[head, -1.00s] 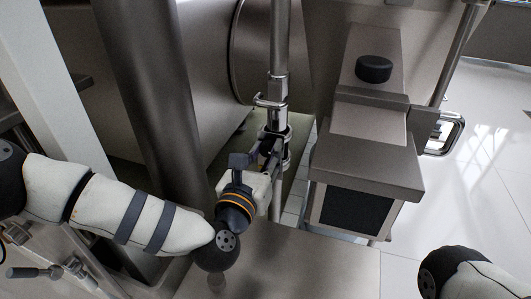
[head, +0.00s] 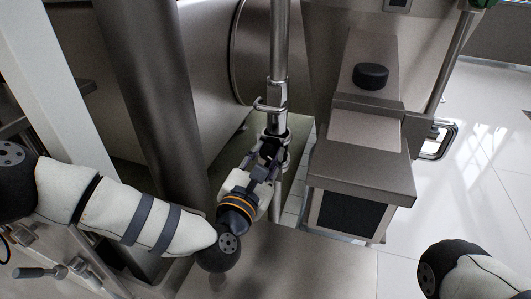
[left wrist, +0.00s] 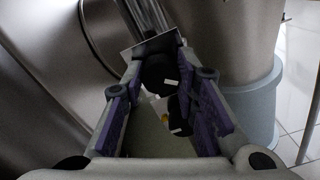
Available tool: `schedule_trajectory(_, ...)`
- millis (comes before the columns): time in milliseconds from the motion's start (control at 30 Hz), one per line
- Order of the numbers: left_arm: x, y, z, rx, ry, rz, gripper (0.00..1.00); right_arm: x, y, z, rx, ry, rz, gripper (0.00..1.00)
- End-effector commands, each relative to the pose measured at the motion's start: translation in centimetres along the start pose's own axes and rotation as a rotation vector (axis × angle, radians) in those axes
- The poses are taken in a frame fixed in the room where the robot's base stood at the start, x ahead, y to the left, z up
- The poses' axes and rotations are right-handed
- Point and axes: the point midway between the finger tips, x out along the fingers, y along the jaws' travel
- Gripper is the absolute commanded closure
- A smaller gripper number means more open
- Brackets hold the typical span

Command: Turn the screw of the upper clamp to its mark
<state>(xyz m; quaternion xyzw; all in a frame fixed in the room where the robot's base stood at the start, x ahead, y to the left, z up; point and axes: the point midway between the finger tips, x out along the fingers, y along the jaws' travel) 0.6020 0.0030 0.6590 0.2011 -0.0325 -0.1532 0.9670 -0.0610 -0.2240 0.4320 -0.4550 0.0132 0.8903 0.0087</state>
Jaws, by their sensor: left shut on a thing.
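A steel pipe (head: 280,50) stands upright in the head view, with a bright clamp ring (head: 269,106) on it and further clamp hardware (head: 287,137) just below. My left gripper (head: 266,154) reaches up to this hardware from the lower left. In the left wrist view, a black knob (left wrist: 157,72) with a white mark sits between the fingertips of my left gripper (left wrist: 157,75), which is shut on it. A second dark part with a white mark (left wrist: 180,106) shows nearer the palm. The fingers hide most of the screw in the head view. My right gripper is out of view.
A steel box (head: 362,170) with a black knob on top (head: 370,76) stands close right of the pipe. A thick dark column (head: 155,90) rises on the left, near my left arm. Tiled floor (head: 480,150) is open at the right.

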Motion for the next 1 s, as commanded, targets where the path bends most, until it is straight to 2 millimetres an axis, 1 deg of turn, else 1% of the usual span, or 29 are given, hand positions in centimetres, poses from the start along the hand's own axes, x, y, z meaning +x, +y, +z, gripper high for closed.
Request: schedule_trajectory(1000,-0.1,0.1,0.1,0.964,0.003,-0.001,1.00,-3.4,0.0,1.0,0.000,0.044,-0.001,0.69)
